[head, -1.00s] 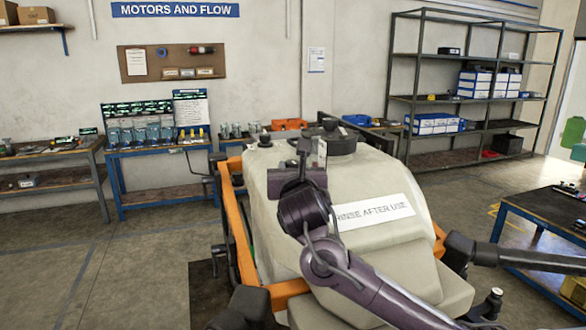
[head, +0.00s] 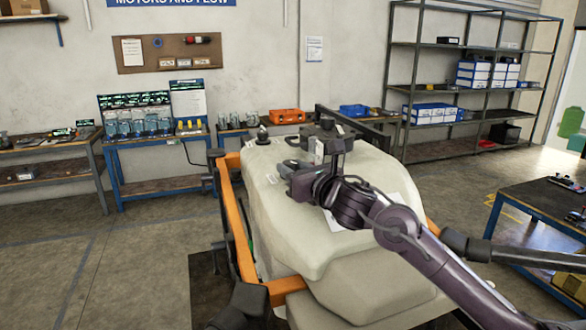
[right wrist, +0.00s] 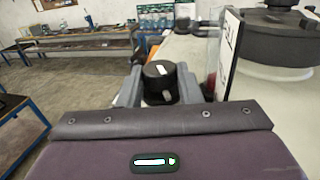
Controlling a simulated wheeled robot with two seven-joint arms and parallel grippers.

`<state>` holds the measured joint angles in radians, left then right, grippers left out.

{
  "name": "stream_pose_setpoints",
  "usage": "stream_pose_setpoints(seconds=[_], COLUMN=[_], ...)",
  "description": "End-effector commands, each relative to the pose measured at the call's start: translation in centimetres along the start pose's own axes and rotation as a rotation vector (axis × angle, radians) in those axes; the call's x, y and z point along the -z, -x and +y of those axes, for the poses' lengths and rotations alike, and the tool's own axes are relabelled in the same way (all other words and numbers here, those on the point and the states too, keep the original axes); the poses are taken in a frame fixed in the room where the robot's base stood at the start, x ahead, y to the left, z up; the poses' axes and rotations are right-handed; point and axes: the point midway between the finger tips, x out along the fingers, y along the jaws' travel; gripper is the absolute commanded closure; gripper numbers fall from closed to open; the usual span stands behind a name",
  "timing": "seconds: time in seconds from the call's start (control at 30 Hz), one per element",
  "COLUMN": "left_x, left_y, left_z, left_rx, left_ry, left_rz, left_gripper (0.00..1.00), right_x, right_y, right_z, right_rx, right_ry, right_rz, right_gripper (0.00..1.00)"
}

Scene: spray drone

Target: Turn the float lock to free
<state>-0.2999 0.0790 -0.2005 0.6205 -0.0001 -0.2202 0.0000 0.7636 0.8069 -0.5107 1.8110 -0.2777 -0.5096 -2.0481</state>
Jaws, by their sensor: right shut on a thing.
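The float lock, a round black knob with a white mark on top (right wrist: 160,82), sits on the pale tank beside a small upright sign. My right gripper (right wrist: 158,88) is shut on the knob, with one grey finger on each side of it. In the head view my right gripper (head: 290,175) reaches over the tank top from the right, and the knob is hard to make out there. The beige tank (head: 285,235) is held in an orange frame (head: 236,230). My left gripper is not in view.
A large black lid (head: 325,140) stands just behind my right gripper; it also shows at the right of the right wrist view (right wrist: 275,35). A small black cap (head: 262,134) is at the tank's back left. Dark drone arms stick out at the right. Benches line the back wall.

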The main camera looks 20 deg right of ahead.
Motion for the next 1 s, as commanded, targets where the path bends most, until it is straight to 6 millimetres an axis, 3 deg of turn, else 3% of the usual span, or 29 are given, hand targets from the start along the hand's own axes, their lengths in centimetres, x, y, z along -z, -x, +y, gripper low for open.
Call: stream_pose_setpoints(seconds=[0.6,0.63,0.67,1.0], left_x=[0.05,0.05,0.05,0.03], left_y=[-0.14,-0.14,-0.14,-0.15], left_z=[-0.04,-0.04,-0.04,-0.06], left_rx=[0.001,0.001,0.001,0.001], left_ry=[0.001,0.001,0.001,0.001], left_rz=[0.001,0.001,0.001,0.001], left_gripper=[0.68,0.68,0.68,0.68], right_x=[-0.26,-0.26,-0.26,-0.10], right_y=[-0.01,-0.01,-0.01,-0.02], right_z=[-0.14,-0.14,-0.13,-0.11], right_rx=[-0.045,-0.045,-0.045,-0.045], right_ry=[0.000,0.000,0.000,0.000], right_rz=[-0.006,-0.006,-0.006,-0.003], right_gripper=[0.91,0.65,0.61,0.59])
